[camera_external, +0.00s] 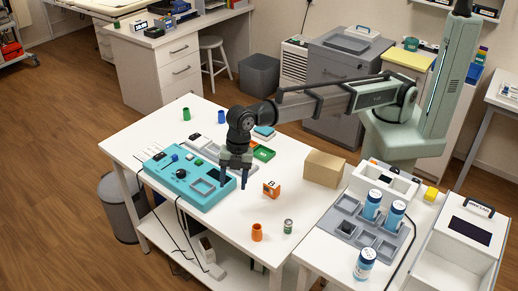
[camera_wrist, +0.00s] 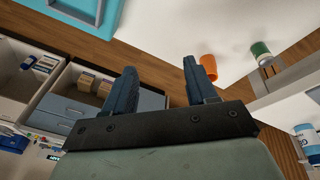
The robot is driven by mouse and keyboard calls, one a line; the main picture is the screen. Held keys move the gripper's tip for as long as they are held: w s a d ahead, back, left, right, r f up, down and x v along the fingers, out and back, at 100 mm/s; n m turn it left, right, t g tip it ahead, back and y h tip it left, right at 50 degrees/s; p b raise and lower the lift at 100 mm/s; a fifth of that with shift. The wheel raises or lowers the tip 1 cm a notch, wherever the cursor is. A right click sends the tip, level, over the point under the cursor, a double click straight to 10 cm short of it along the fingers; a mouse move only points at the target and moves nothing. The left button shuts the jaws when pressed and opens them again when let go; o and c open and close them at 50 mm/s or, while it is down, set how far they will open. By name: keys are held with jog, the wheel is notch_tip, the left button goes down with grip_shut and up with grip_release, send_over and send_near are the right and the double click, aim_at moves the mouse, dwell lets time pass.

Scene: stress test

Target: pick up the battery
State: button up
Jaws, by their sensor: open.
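A small upright cylinder with a green band and a pale end, which looks like the battery (camera_external: 288,226), stands near the front edge of the white table. It also shows at the upper right of the wrist view (camera_wrist: 262,52). My gripper (camera_external: 234,182) is open and empty, pointing down above the table beside the teal device, behind and left of the battery and clear of it. In the wrist view my two dark fingers (camera_wrist: 160,70) are spread apart with nothing between them.
An orange cup (camera_external: 257,232) stands just left of the battery. An orange block (camera_external: 271,189) and a cardboard box (camera_external: 323,169) lie behind. The teal device (camera_external: 190,180) is left of my gripper. A grey rack (camera_external: 330,224) with blue-and-white bottles stands right.

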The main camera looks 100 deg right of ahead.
aim_at(289, 222)
jog(key=s+a+r+n+g+h, duration=0.1)
jog(key=s+a, duration=0.4)
jog(key=s, duration=0.3)
jog(key=s+a+r+n+g+h, duration=0.1)
jog(key=s+a+r+n, duration=0.1)
jog(key=s+a, duration=0.4)
jog(key=f, duration=0.3)
jog(key=d+f, duration=0.1)
jog(key=f, duration=0.1)
jog(key=s+f, duration=0.1)
jog(key=f, duration=0.2)
jog(key=shift+s+d+f, duration=0.1)
jog(key=shift+d+f, duration=0.1)
jog(key=shift+f, duration=0.1)
jog(key=shift+s+f, duration=0.2)
jog(key=shift+f, duration=1.15)
jog(key=shift+s+f, duration=0.15)
jog(key=shift+f, duration=1.15)
grip_shut()
